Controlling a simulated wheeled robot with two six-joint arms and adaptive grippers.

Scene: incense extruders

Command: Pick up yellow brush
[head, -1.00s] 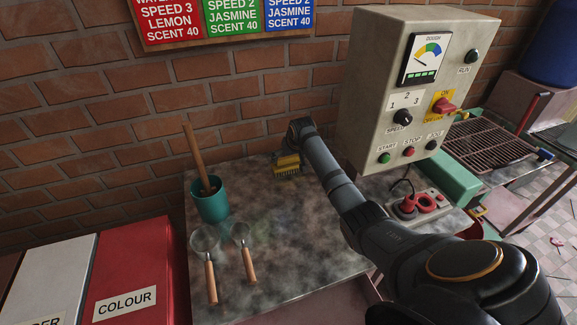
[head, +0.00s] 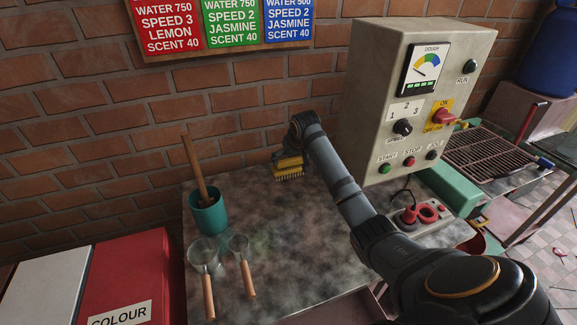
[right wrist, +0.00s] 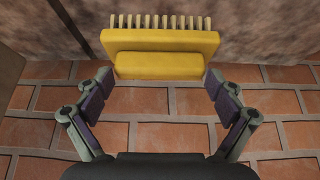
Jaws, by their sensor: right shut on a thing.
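The yellow brush (head: 288,172) is near the back edge of the stone-topped table (head: 270,245), close to the brick wall, bristles down. In the right wrist view the brush (right wrist: 160,42) shows its yellow block and a row of pale bristles. My right gripper (right wrist: 159,82) is shut on the brush's raised yellow grip, one finger at each side. In the head view my right gripper (head: 283,157) is above the brush, partly hidden by my own wrist. I cannot tell whether the bristles touch the tabletop. My left gripper is not in view.
A teal cup (head: 208,214) with a wooden-handled tool stands at the table's left. Two small sieves (head: 204,252) lie in front of it. A control box (head: 415,100) stands right of my arm, with a red-handled item (head: 425,212) below. The table's middle is clear.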

